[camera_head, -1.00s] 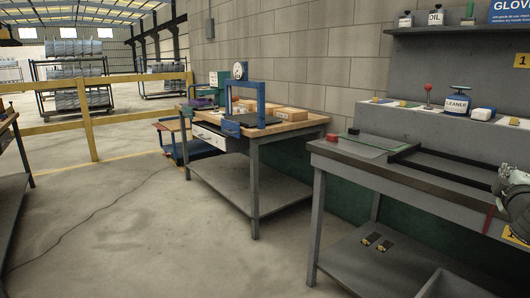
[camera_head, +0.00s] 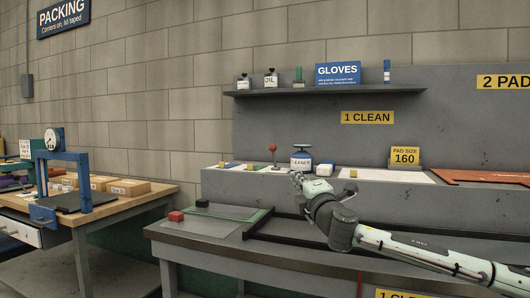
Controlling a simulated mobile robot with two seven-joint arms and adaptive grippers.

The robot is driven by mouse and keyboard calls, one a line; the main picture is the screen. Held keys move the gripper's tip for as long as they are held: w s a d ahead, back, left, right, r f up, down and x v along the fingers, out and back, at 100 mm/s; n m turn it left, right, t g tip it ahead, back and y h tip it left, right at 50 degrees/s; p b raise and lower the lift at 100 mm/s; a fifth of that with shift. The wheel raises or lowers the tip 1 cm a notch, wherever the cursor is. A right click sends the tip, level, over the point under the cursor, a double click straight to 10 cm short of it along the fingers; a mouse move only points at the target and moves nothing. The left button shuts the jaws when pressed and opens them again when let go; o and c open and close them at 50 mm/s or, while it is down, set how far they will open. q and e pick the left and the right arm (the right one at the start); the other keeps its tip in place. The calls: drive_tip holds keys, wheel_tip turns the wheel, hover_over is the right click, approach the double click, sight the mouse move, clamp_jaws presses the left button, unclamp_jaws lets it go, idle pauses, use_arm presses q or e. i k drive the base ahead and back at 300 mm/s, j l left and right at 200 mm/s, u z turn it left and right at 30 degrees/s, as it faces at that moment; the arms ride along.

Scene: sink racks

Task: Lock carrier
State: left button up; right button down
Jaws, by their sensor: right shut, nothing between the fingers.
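I cannot make out for certain which thing is the carrier. A black rail frame (camera_head: 258,224) lies on the grey workbench (camera_head: 200,240), partly hidden behind my right arm. My right gripper (camera_head: 298,182) is shut and empty, held above the bench in front of the back ledge, just below the CLEANER container (camera_head: 301,162) in the picture. It appears to touch nothing. A red-knobbed lever (camera_head: 273,150) stands on the ledge to its left. My left gripper is not in view.
A "PAD SIZE 160" sign (camera_head: 405,157) and an orange-red panel (camera_head: 480,177) are on the ledge. The packing table (camera_head: 150,197) stands left.

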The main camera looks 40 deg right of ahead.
sight(273, 148)
drive_tip(key=i+l, duration=0.6)
drive_tip(key=i, duration=0.15)
drive_tip(key=i+l, duration=0.15)
drive_tip(key=l, duration=0.25)
drive_tip(key=i+l, duration=0.2)
drive_tip(key=l, duration=0.2)
